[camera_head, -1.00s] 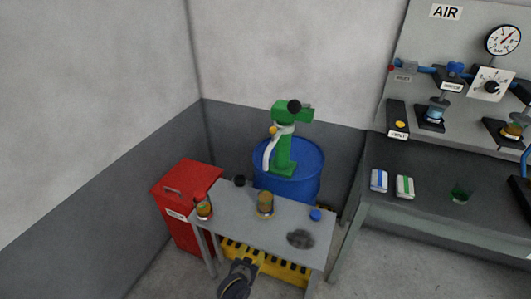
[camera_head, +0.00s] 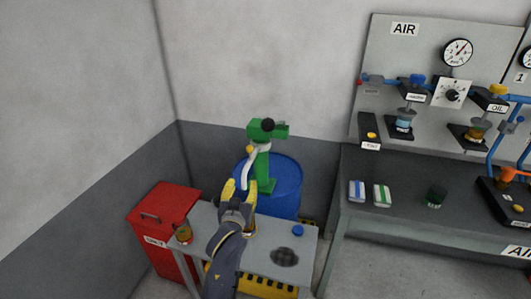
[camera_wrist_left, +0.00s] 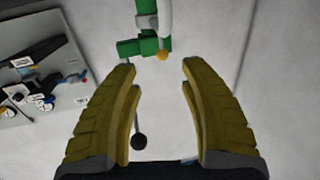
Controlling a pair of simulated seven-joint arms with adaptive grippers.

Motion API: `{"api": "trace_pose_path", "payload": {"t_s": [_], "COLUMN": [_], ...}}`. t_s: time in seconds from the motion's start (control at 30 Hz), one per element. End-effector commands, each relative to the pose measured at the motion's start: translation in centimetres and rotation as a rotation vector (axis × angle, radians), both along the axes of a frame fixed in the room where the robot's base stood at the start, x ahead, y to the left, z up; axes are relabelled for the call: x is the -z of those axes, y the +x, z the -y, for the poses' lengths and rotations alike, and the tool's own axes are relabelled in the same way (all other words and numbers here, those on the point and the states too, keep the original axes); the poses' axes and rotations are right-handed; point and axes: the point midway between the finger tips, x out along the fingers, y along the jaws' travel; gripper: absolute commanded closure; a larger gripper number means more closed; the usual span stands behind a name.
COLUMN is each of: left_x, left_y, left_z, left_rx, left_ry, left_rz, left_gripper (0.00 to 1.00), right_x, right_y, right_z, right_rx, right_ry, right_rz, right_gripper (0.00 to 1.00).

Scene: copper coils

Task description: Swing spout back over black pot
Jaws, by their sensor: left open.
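A green pump (camera_head: 265,165) stands on a blue drum (camera_head: 287,178). Its pale curved spout (camera_head: 249,166) hangs on the left side, with a small yellow-orange knob (camera_head: 250,149) at its top. In the left wrist view the green pump body (camera_wrist_left: 150,46), white spout (camera_wrist_left: 166,18) and orange-yellow knob (camera_wrist_left: 162,55) show beyond the fingers. My left gripper (camera_head: 241,187) is open, its yellow fingers just below and in front of the spout; it also shows in the left wrist view (camera_wrist_left: 156,66), with nothing between the tips. The black pot is hidden behind my gripper.
A grey table (camera_head: 210,218) carries an amber jar (camera_head: 184,233), a blue cap (camera_head: 298,230) and a dark round grate (camera_head: 285,257). A red bin (camera_head: 150,225) stands left. A bench (camera_head: 400,222) and gauge panel (camera_head: 380,50) are at right.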

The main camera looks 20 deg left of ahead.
Motion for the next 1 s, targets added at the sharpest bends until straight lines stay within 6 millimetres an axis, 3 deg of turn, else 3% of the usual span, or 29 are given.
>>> {"api": "trace_pose_path", "payload": {"t_s": [0.1, 0.27, 1.0], "left_x": [-1.8, -2.2, -2.2], "left_y": [-0.2, 0.8, 13.2], "left_z": [-0.6, -1.0, -3.6], "left_rx": [-0.013, -0.017, -0.016], "left_ry": [-0.008, -0.010, -0.009], "left_rz": [0.027, 0.035, 0.033], "left_gripper": [0.56, 0.56, 0.56], "right_x": [0.0, 0.0, 0.0], "right_y": [0.0, 0.2, 0.5], "right_z": [0.0, 0.0, 0.0], "right_rx": [0.000, 0.000, 0.001], "right_ry": [0.000, 0.000, 0.000], "right_rz": [0.000, 0.002, 0.006], "right_gripper": [0.11, 0.11, 0.11]}}
